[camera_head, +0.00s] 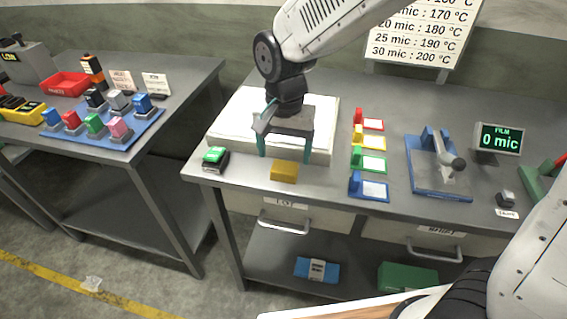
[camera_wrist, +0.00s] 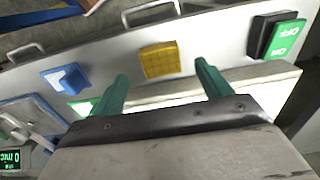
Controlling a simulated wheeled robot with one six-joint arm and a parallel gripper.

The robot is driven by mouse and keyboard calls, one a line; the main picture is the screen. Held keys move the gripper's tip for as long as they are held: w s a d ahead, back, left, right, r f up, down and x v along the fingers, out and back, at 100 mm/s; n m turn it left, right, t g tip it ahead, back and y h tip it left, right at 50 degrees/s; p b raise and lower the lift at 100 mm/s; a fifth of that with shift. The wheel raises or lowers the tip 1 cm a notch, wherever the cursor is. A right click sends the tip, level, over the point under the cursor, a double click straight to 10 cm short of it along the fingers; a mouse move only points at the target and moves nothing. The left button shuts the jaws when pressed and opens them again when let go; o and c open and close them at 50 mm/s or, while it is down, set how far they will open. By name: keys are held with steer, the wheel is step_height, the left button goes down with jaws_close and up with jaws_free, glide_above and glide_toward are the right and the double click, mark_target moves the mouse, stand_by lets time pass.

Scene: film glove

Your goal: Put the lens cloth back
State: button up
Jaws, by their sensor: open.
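A small yellow block-like pad with a grid pattern (camera_head: 284,172), perhaps the folded lens cloth, lies on the front of the grey bench, just before the white slab (camera_head: 325,150). In the wrist view the yellow pad (camera_wrist: 158,60) shows beyond and between the fingertips. My gripper (camera_head: 285,157) is open with green fingers pointing down, over the slab's front edge, behind the pad. It also shows in the wrist view (camera_wrist: 161,72), with nothing between its fingers. A crumpled pale scrap (camera_head: 91,284) lies on the floor; I cannot tell if it is cloth.
A black box with a green top (camera_head: 215,157) stands left of the pad. Coloured blocks with cards (camera_head: 370,163) stand right of the slab, then a blue fixture (camera_head: 437,165) and a "0 mic" display (camera_head: 499,139). A side table (camera_head: 185,75) holds a red tray (camera_head: 65,84).

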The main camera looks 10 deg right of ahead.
mark_target(284, 169)
step_height(284, 169, up, 6)
steer(key=s+d+r+n, duration=0.1)
steer(key=s+d+r, duration=0.2)
steer(key=d, duration=0.3)
steer(key=s+d+r+n, duration=0.1)
steer(key=s+d+r, duration=0.1)
steer(key=s+d, duration=0.3)
steer(key=s+d+n+t, duration=0.1)
steer(key=s+d+n, duration=0.1)
steer(key=s+d, duration=0.7)
steer(key=shift+s+d, duration=0.4)
steer(key=shift+s, duration=0.65)
